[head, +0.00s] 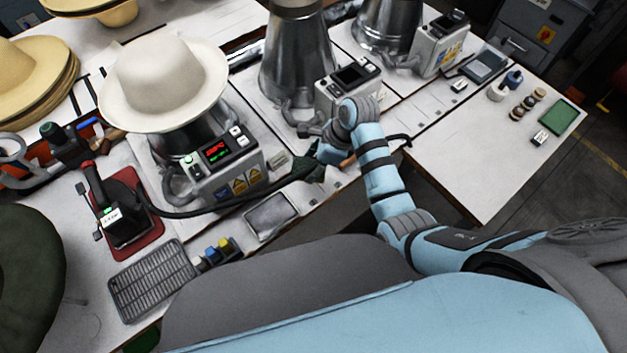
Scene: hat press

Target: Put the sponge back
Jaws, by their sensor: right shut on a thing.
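My right gripper (314,164) is low over the white table, in front of the middle hat press. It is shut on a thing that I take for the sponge. The sponge is small and mostly hidden, and its outline cannot be told apart from the dark fingers. A small orange-brown piece (348,160) shows beside the gripper; I cannot tell what it belongs to. A shallow metal tray (270,216) lies on the table to the lower left of the gripper, with nothing visible in it. My left gripper is out of view.
A black hose runs beside the gripper to the iron (122,222) on a red pad. A cream hat (164,82) sits on the left press, by its control box (222,165). A grey rack (152,280) lies at the front. The right table end (485,165) has clear room.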

